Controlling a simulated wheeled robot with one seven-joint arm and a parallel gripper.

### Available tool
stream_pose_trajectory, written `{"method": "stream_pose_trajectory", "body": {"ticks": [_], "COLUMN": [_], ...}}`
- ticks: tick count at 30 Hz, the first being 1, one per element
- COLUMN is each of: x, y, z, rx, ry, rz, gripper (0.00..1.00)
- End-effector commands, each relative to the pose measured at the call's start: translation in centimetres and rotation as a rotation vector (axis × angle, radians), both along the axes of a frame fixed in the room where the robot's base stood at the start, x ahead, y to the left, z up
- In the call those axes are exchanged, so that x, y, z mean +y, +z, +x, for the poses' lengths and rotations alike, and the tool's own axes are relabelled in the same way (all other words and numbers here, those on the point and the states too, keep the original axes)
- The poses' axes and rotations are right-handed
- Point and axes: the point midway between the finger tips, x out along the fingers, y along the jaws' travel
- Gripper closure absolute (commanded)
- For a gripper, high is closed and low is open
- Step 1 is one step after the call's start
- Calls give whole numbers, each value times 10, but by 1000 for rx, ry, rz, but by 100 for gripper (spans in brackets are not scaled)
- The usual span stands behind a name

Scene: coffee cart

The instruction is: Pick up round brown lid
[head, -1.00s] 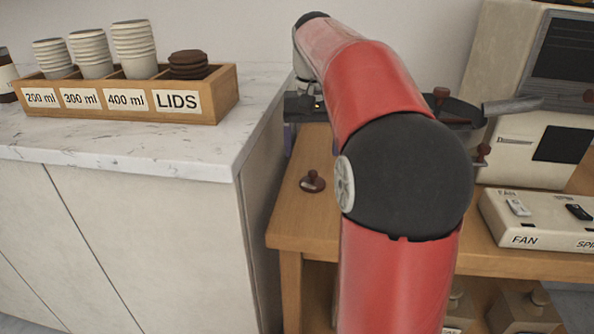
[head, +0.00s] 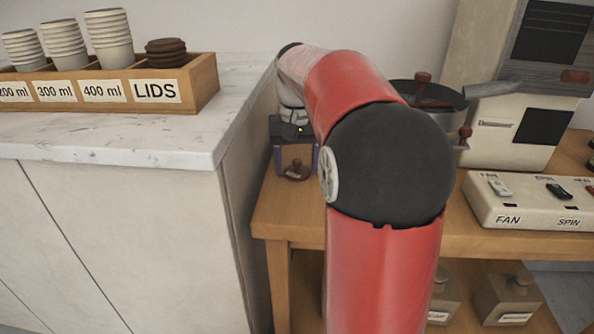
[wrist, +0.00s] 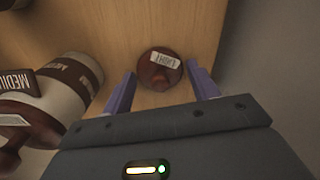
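The round brown lid (head: 297,172) has a knob and lies on the left part of the wooden table. In the wrist view the lid (wrist: 157,76) carries a pale label reading "LIGHT". My gripper (wrist: 160,69) is open, with one purple finger on each side of the lid. A gap shows between the lid and each finger, so it is not gripped. In the head view my gripper (head: 296,168) is at the lid, partly behind my red arm.
A jar (wrist: 76,80) labelled "MEDIUM" is left of my gripper in the wrist view. The white counter (head: 150,140) bears a wooden box (head: 207,85) of cups and dark lids. A FAN/SPIN switch panel (head: 535,210) and a machine (head: 500,130) stand at right.

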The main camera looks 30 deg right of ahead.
Motion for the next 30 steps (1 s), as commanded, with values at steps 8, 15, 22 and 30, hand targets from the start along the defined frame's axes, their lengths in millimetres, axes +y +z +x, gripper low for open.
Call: {"method": "stream_pose_trajectory", "body": {"ticks": [8, 15, 22, 30], "x": [0, 0, 0, 0], "y": [0, 2, 25, 103], "z": [0, 0, 1, 1], "rx": [0, -1, -4, -6], "ry": [0, 0, 0, 1], "rz": [0, 0, -1, -1], "gripper": [71, 71, 71, 71]}}
